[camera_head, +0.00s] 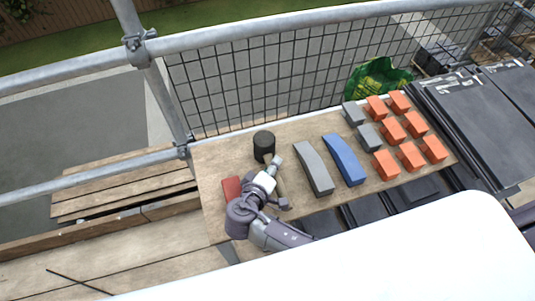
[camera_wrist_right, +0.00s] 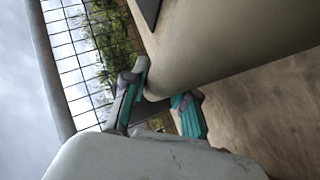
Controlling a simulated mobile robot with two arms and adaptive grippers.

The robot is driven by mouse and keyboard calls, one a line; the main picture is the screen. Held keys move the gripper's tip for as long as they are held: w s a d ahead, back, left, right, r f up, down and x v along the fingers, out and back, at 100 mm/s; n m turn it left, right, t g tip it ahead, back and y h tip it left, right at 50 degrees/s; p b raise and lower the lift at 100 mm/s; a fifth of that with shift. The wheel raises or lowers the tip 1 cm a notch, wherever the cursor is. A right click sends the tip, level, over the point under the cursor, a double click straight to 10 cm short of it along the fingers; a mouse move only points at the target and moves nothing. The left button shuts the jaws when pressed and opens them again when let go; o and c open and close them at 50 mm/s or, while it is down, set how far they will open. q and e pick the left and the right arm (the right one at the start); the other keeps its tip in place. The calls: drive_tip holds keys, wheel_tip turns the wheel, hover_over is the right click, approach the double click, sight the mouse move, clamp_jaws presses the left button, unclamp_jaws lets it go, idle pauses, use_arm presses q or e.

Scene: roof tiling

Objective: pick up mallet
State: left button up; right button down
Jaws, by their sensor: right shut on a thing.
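The mallet has a black cylindrical head (camera_head: 264,146) and a pale wooden handle (camera_head: 282,186). In the head view it is over the left part of the wooden board, its head toward the mesh. My right gripper (camera_head: 280,181) is at the handle, below the head, and shut on it; its wrist hides part of the view there. In the right wrist view a thick beige cylinder, apparently the handle (camera_wrist_right: 230,40), fills the upper right, close to the teal-padded fingers (camera_wrist_right: 160,105). I cannot tell whether the mallet is clear of the board. My left gripper is out of view.
On the board (camera_head: 222,155) lie a red block (camera_head: 231,188), a grey bar (camera_head: 314,168), a blue bar (camera_head: 344,159) and several orange (camera_head: 391,131) and grey blocks. A mesh guard (camera_head: 260,85) runs behind. Dark tiles (camera_head: 475,120) are at right.

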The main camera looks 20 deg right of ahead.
drive_tip(key=shift+r, duration=0.15)
drive_tip(key=shift+r, duration=0.55)
wheel_tip(320, 180, up, 2)
drive_tip(key=shift+r, duration=0.2)
drive_tip(key=d+r, duration=0.7)
drive_tip(key=d, duration=0.4)
drive_tip(key=shift+w+d+r+b, duration=0.15)
drive_tip(key=shift+w+d+b, duration=0.2)
drive_tip(key=shift+b, duration=0.05)
drive_tip(key=c, duration=1.6)
unclamp_jaws()
clamp_jaws()
